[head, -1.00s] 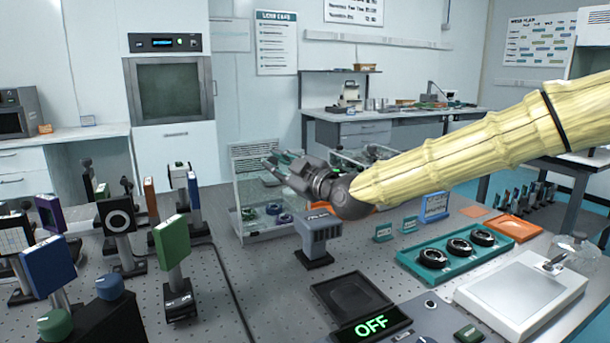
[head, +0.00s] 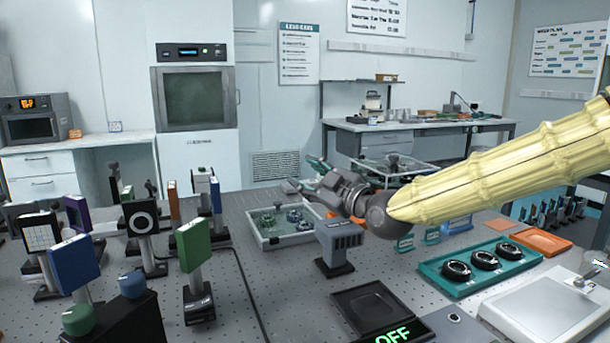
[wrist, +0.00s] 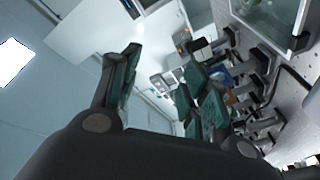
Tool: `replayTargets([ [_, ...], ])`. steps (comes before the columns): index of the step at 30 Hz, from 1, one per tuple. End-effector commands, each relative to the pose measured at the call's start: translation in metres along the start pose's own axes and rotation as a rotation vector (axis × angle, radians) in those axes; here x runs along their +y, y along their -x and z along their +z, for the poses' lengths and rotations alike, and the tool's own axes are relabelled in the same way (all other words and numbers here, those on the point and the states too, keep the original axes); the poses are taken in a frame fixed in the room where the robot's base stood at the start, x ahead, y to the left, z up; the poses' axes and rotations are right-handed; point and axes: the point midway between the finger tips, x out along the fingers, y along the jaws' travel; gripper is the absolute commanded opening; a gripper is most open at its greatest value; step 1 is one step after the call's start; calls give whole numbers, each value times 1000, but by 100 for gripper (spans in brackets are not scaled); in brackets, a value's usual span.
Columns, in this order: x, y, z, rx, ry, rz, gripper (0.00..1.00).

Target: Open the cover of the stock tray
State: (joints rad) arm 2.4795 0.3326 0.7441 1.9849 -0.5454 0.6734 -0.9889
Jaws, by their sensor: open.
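A shallow pale-framed tray (head: 262,243) holding small round parts stands on the optical table in the head view, left of and below my gripper (head: 302,190). Its clear cover is hard to make out, and I cannot tell whether it lies shut. A second glass-topped tray (head: 412,172) shows behind my wrist, partly hidden by it. I cannot tell which is the stock tray. The wrist view shows a glass-topped tray (wrist: 296,42) at the upper right, apart from my fingers. My gripper (wrist: 160,65) is open with nothing between the fingers.
A grey block-like device (head: 339,243) stands just below my wrist. Mounted optics, including a green plate (head: 193,244), crowd the left. A teal tray with black rings (head: 430,268) and a pale flat panel (head: 540,305) lie at the right. A dark square pad (head: 365,302) is in front.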

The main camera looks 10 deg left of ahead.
Motion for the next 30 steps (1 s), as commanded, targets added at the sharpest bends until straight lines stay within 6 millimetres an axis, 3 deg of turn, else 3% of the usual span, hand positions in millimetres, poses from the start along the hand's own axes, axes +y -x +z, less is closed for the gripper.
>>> replayTargets([
  [9, 1, 59, -1, 0, -1, 2, 46],
  [15, 1, 87, 0, 0, 0, 1, 46],
  [21, 1, 100, 0, 1, 0, 2, 46],
  [30, 1, 101, 0, 1, 0, 1, 46],
])
